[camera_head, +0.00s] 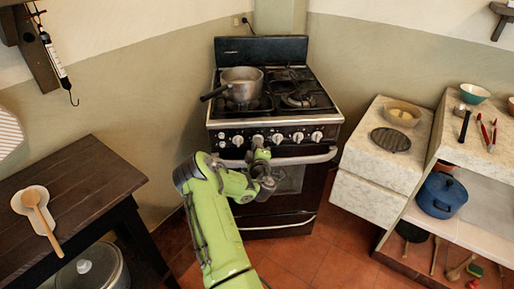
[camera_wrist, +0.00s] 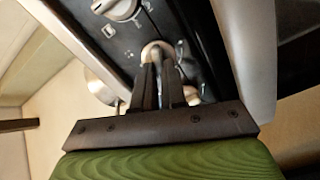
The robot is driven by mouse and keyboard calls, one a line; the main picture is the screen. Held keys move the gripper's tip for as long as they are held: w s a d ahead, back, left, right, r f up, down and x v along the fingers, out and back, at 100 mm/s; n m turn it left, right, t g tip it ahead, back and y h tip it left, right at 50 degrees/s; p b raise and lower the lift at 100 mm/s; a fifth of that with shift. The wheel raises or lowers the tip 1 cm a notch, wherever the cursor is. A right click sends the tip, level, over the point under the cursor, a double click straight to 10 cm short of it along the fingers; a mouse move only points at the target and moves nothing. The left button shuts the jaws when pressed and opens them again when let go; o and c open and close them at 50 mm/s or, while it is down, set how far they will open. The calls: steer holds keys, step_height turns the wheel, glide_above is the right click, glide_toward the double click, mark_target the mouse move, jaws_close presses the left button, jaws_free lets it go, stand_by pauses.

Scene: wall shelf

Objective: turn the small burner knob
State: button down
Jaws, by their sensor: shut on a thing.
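The stove's front panel carries a row of several pale knobs. My gripper (camera_head: 260,153) reaches up to this panel from below. In the wrist view my gripper (camera_wrist: 160,75) has its two dark fingers at a small pale knob (camera_wrist: 157,47), one on each side, and is shut on it. The knob's far edge shows past the fingertips; the rest is hidden. In the head view the small knob (camera_head: 258,139) shows just above my gripper. Another white knob (camera_wrist: 121,8) sits at the top of the wrist view, clear of the fingers.
A saucepan (camera_head: 242,84) stands on the stove's left burner, its handle jutting left. The oven handle (camera_head: 305,159) runs just below the knobs, close to my gripper. A dark wooden table (camera_head: 98,173) is at left, a stone counter (camera_head: 356,160) at right.

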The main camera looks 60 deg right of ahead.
steer(key=shift+f+n, duration=0.15)
steer(key=shift+n, duration=1.05)
steer(key=c, duration=1.2)
jaws_free()
steer(key=b+v, duration=0.4)
steer(key=v, duration=1.1)
steer(key=shift+s+a+b, duration=0.15)
steer(key=shift+a+b, duration=0.2)
steer(key=shift+a, duration=0.05)
jaws_close()
